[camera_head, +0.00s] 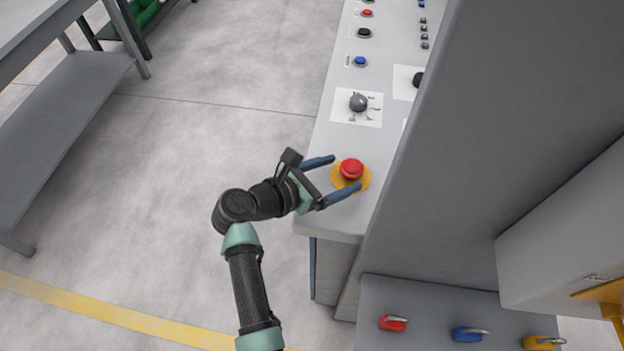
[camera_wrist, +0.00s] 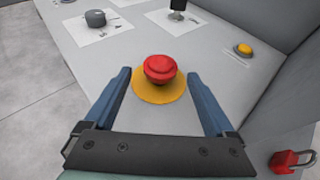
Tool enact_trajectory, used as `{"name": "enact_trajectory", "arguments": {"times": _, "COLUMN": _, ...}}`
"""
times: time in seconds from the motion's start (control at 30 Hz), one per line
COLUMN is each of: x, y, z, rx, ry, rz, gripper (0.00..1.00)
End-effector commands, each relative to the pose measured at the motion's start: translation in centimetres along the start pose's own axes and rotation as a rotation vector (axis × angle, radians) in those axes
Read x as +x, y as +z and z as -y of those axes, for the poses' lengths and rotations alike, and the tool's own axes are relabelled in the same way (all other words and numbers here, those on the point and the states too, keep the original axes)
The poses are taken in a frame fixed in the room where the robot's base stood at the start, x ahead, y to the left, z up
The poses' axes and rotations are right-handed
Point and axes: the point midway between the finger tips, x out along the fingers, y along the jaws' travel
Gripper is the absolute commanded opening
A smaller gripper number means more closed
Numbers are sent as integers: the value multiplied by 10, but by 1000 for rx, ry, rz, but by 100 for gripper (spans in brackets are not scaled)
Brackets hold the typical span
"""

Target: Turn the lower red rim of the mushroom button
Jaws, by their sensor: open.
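The red mushroom button (camera_head: 351,168) stands on a round yellow plate (camera_head: 341,181) near the front end of the grey console. In the wrist view the button (camera_wrist: 160,66) shows a domed cap above a lower red rim (camera_wrist: 160,77), with the yellow plate (camera_wrist: 160,97) beneath. My gripper (camera_head: 340,175) is open, with one blue finger on each side of the button. In the wrist view the gripper (camera_wrist: 160,85) has clear space between each finger and the button. Nothing is held. I cannot tell the exact height of the fingertips relative to the rim.
A grey knob (camera_head: 358,102) on a white label lies farther up the console, with several small buttons beyond. A tall grey panel (camera_head: 470,130) rises to the right. Padlocks, including a red one (camera_head: 393,322), sit on a lower shelf. Open floor lies to the left.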

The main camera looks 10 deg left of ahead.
Motion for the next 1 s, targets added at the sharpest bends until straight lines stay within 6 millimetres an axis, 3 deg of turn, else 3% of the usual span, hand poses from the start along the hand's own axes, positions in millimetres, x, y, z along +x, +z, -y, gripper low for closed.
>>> {"name": "enact_trajectory", "arguments": {"times": 0.3, "x": -71, "y": -2, "z": -1, "rx": 1, "ry": 6, "rz": -1, "gripper": 89}}
{"name": "enact_trajectory", "arguments": {"times": 0.5, "x": -102, "y": -2, "z": 0, "rx": -1, "ry": 3, "rz": -1, "gripper": 89}}
{"name": "enact_trajectory", "arguments": {"times": 1.0, "x": -112, "y": -1, "z": 0, "rx": -1, "ry": 0, "rz": -2, "gripper": 89}}
